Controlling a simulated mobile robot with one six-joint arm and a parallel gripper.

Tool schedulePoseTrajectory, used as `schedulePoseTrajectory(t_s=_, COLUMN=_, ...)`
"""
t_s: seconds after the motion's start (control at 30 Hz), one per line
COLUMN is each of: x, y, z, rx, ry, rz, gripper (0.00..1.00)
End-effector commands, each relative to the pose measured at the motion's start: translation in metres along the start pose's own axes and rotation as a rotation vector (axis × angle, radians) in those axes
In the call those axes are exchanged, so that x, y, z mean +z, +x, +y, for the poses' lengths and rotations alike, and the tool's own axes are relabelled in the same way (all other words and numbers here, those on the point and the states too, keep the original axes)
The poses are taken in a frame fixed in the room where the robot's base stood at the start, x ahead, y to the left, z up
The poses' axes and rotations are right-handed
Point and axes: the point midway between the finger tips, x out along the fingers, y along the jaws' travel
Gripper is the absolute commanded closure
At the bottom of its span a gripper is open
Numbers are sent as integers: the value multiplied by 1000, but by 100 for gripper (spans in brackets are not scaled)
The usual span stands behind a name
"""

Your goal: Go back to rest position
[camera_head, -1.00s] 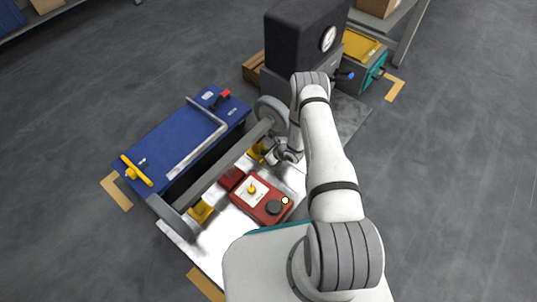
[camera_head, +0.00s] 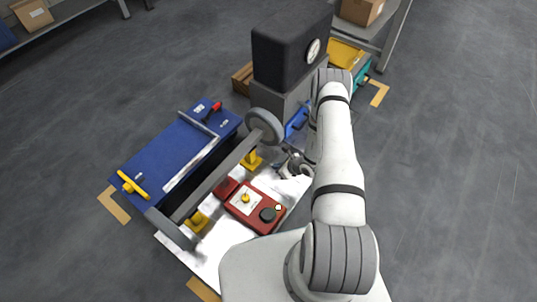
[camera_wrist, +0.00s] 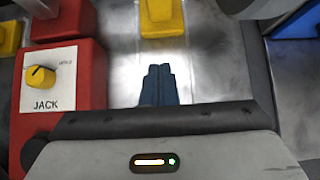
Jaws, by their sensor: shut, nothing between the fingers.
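My gripper (camera_wrist: 158,84) shows in the wrist view with its two dark blue fingers pressed together and nothing between them. It points down over the pale metal plate. In the head view my gripper (camera_head: 284,172) is partly hidden beside my arm, just right of the grey beam and above the plate. A red jack control box (camera_head: 255,206) with a yellow knob stands on the plate to its lower left. The jack box also shows at the left of the wrist view (camera_wrist: 90,100), apart from the fingers.
A grey beam (camera_head: 213,181) with a wheel rests on yellow supports (camera_head: 252,160). A blue cabinet (camera_head: 165,157) stands left. A dark machine with a gauge (camera_head: 290,50) stands behind. Open grey floor (camera_head: 450,180) lies to the right.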

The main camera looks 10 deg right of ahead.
Motion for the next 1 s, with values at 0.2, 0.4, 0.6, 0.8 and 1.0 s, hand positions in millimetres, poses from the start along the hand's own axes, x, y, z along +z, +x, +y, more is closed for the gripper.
schedulePoseTrajectory(t_s=0.2, x=0, y=-3, z=0, rx=0, ry=0, rz=0, gripper=100)
schedulePoseTrajectory(t_s=0.4, x=30, y=-18, z=-3, rx=19, ry=-50, rz=-19, gripper=100)
schedulePoseTrajectory(t_s=0.6, x=145, y=-82, z=-3, rx=117, ry=-280, rz=-89, gripper=100)
schedulePoseTrajectory(t_s=0.8, x=260, y=-165, z=18, rx=237, ry=-567, rz=-145, gripper=100)
schedulePoseTrajectory(t_s=1.0, x=351, y=-255, z=51, rx=347, ry=-859, rz=-169, gripper=100)
